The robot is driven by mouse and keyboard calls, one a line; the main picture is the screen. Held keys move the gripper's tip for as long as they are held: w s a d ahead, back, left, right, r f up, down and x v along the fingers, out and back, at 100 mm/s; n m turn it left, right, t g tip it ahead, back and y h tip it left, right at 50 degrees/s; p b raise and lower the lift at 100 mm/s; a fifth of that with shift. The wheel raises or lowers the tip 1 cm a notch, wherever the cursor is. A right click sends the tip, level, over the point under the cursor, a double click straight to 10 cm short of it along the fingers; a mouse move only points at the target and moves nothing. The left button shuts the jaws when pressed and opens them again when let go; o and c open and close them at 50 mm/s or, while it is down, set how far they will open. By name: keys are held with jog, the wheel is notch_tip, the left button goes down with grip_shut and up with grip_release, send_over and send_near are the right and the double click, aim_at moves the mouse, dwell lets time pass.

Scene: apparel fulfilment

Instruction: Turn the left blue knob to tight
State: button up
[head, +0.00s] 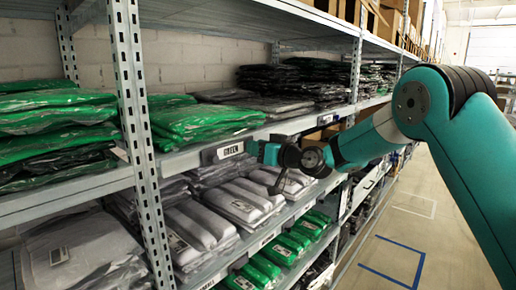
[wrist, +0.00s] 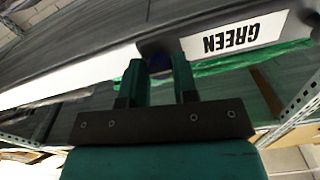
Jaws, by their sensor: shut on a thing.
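My gripper (wrist: 160,68) reaches the shelf edge at a dark label holder (wrist: 160,42), beside a white label reading GREEN (wrist: 232,35). Its two teal fingers stand a little apart, with dark blue showing along them. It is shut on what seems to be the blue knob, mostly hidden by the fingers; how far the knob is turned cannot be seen. In the head view my gripper (head: 258,151) meets the shelf edge just right of the label (head: 230,150). No second blue knob can be made out.
Green bagged garments (head: 205,120) lie on the shelf above the beam, and grey bagged ones (head: 235,205) lie on the shelf below. A perforated upright (head: 133,120) stands left of the label. The aisle floor (head: 410,215) at right is clear.

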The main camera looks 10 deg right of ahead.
jog(key=m+b, duration=0.1)
jog(key=m, duration=1.6)
jog(key=shift+m, duration=0.4)
dwell(0.6)
jog(key=o, duration=0.9)
jog(key=shift+o, duration=0.2)
